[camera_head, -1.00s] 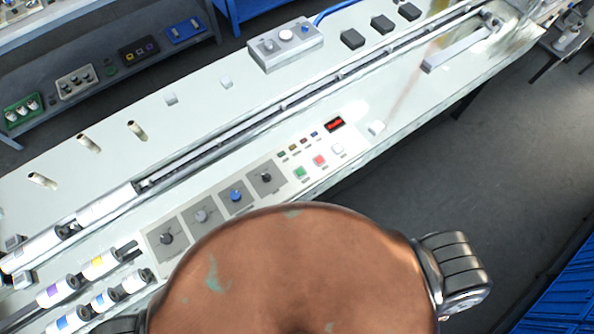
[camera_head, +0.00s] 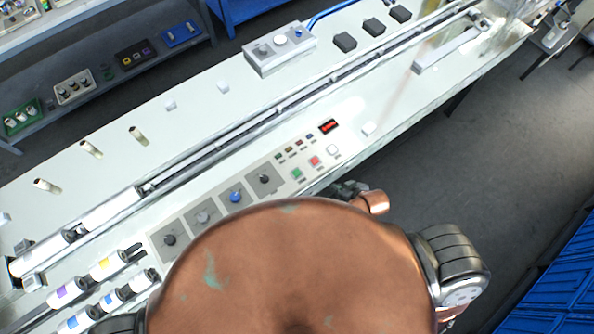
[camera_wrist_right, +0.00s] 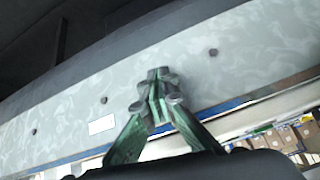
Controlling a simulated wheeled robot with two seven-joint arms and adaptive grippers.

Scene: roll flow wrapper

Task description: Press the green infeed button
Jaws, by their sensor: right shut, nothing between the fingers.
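The green button (camera_head: 297,174) is on the control panel at the near edge of the machine, in the head view. It stands in a row with a red button (camera_head: 315,161) and a white button (camera_head: 333,150). My right gripper (camera_head: 346,190) shows just beyond my copper-coloured body, off the machine's near edge, to the right of the green button and apart from it. In the right wrist view its fingertips (camera_wrist_right: 158,88) are together and empty, in front of a pale panel (camera_wrist_right: 220,75). The green button is not recognisable there. My left gripper is not in view.
Several dark and blue knobs (camera_head: 235,196) are left of the buttons, and a red display (camera_head: 328,127) is above them. White rolls with coloured bands (camera_head: 65,291) are at lower left. A grey button box (camera_head: 280,48) stands at the back. Open floor (camera_head: 440,165) lies to the right.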

